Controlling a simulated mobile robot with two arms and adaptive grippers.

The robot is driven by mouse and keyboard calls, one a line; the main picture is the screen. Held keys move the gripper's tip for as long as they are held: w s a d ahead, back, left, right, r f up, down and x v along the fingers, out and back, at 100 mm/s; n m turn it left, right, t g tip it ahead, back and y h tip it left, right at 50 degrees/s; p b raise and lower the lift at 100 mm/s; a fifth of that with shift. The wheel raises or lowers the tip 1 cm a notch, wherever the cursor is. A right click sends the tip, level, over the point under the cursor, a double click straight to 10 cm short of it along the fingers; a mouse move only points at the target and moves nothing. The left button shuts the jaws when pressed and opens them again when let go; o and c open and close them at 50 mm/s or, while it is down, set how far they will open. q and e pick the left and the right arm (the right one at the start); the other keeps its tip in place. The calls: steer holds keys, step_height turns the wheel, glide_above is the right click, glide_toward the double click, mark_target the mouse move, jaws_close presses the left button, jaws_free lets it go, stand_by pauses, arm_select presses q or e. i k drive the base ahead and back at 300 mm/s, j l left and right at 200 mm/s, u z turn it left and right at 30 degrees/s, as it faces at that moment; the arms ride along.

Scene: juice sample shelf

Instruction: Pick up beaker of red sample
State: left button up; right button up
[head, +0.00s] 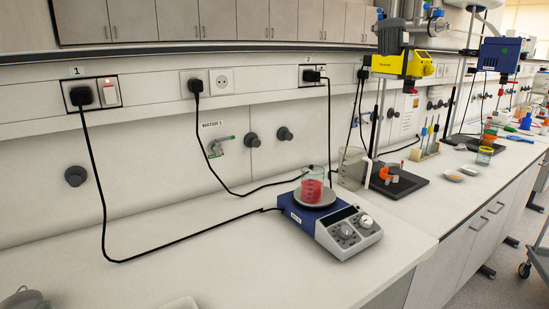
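A clear glass beaker with red sample (312,188) stands upright on the round plate of a blue and grey hotplate stirrer (336,234) on the white bench. The red liquid fills its lower part, and the upper glass is clear. Neither of my grippers can be made out in the head view.
A larger clear beaker (351,168) stands behind and right of the stirrer. Black cables (104,210) run from wall sockets across the bench. A yellow device (403,65) hangs on a stand at right. The bench (190,265) left of the stirrer is mostly clear.

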mark_target(312, 176)
steer(key=k+l, duration=0.35)
steer(key=l, duration=0.15)
steer(key=k+l+z, duration=0.1)
steer(key=k+l, duration=0.3)
steer(key=l, duration=0.1)
